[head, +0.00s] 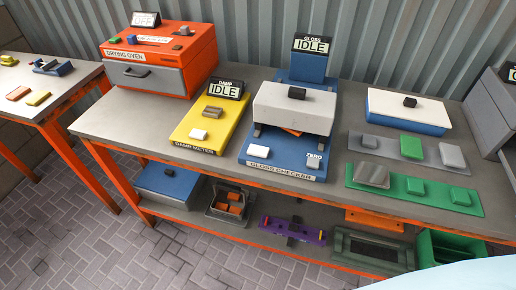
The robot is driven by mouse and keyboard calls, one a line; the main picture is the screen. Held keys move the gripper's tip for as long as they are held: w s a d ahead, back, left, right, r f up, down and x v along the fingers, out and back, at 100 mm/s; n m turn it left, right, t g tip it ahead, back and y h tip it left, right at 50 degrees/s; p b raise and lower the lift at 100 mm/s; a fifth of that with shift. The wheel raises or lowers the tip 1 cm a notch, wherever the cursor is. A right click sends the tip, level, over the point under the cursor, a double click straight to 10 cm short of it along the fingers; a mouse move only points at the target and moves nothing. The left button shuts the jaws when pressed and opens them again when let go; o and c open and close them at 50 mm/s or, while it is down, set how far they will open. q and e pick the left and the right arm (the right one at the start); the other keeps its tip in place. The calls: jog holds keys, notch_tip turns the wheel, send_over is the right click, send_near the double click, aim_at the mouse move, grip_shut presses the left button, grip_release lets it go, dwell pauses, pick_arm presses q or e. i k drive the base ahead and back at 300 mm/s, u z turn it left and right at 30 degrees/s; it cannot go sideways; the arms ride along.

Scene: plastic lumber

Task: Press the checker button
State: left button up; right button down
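The gloss checker (282,170) stands near the middle of the grey workbench. It has a blue base, a light grey cover with a black knob (297,93), and a display (312,46) that reads IDLE. A white button (258,152) sits at the front left of its base. A grey button (313,162) marked ZERO sits at the front right. Part of an orange piece (291,132) shows under the cover. Neither of my grippers shows in the head view.
A yellow damp meter (188,145) reading IDLE and an orange drying oven (165,50) stand left of the checker. A white-and-blue box (408,110), a grey strip (377,144) and a green strip (414,196) with blocks lie right. The lower shelf holds bins.

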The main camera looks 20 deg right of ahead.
aim_at(253, 150)
jog(key=u, duration=1.55)
jog(key=i, duration=1.1)
jog(key=z, duration=3.25)
jog(key=i, duration=0.5)
